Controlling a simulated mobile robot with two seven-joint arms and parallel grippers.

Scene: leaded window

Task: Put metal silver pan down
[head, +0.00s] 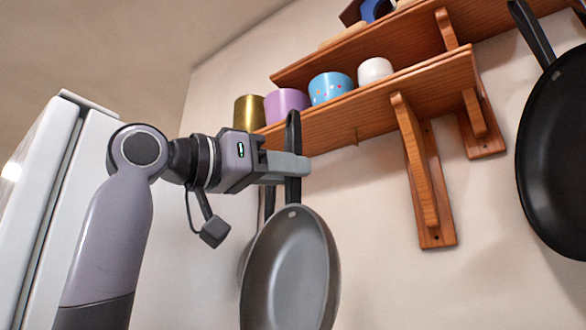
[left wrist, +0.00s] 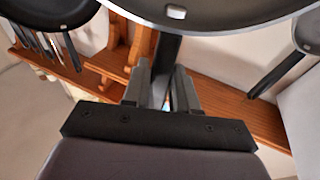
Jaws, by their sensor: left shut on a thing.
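The metal silver pan (head: 291,272) hangs upright below my left gripper (head: 292,167) in the head view, its dark handle pointing up. My left gripper is shut on that handle, with part of the handle showing above the fingers. In the left wrist view the pan (left wrist: 215,12) fills the top edge, and its handle runs down between the fingers of my left gripper (left wrist: 163,88). Another pan is partly hidden behind the silver pan in the head view. My right gripper is not in view.
A wooden wall shelf (head: 385,105) holds a gold cup (head: 249,112), a purple cup (head: 286,103), a blue cup (head: 330,87) and a white cup (head: 375,71). A black pan (head: 556,150) hangs at right. A white cabinet-like body (head: 50,190) stands at left.

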